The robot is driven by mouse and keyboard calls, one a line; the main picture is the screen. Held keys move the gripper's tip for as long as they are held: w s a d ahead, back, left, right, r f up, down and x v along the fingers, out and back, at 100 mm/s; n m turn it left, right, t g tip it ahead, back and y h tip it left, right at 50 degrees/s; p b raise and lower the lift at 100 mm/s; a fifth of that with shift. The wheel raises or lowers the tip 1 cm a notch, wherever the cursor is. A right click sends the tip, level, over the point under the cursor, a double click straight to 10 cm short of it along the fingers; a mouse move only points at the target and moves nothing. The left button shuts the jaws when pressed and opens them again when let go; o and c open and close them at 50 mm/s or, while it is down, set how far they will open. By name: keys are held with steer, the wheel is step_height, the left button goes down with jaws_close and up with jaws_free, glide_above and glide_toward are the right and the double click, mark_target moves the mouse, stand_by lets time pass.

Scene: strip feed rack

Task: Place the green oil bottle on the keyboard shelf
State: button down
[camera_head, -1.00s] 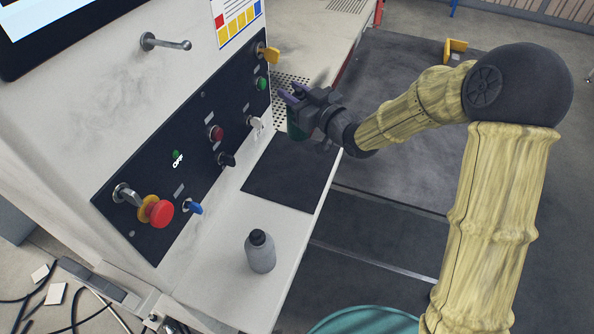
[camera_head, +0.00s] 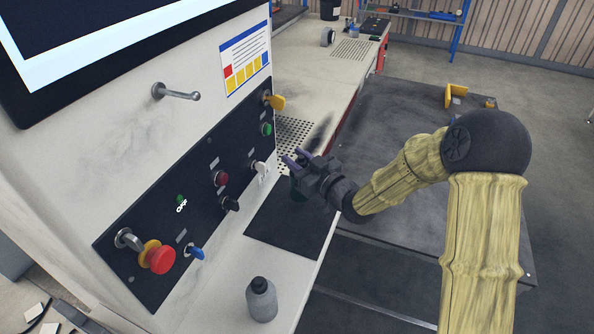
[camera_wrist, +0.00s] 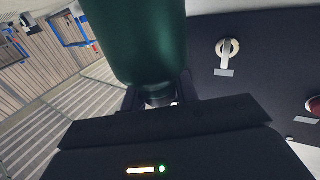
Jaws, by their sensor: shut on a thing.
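The green oil bottle (camera_wrist: 138,40) fills the top middle of the wrist view, its dark cap end toward my gripper. My gripper (camera_head: 297,164) is shut on it. In the head view only a small dark green part of the bottle (camera_head: 298,189) shows below the fingers. The keyboard shelf (camera_head: 230,262) is the pale ledge under the control panel, with a black mat (camera_head: 283,222) on it. My gripper and the bottle are over the mat's far end. I cannot tell whether the bottle's base touches it.
A grey bottle (camera_head: 262,301) with a black cap stands on the near part of the shelf. The control panel (camera_head: 150,219), with knobs, switches and a red emergency button (camera_head: 159,259), rises close left of my gripper. The mat looks clear. A perforated plate (camera_head: 291,138) lies beyond it.

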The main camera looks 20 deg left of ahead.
step_height(320, 180, down, 3)
steer(key=shift+f, duration=0.1)
steer(key=shift+w+f, duration=0.15)
steer(key=shift+f, duration=0.1)
steer(key=shift+s+r, duration=0.1)
steer(key=shift+s, duration=0.1)
steer(key=c, duration=1.1)
jaws_free()
steer(key=shift+f, duration=0.2)
steer(key=shift+o, duration=0.2)
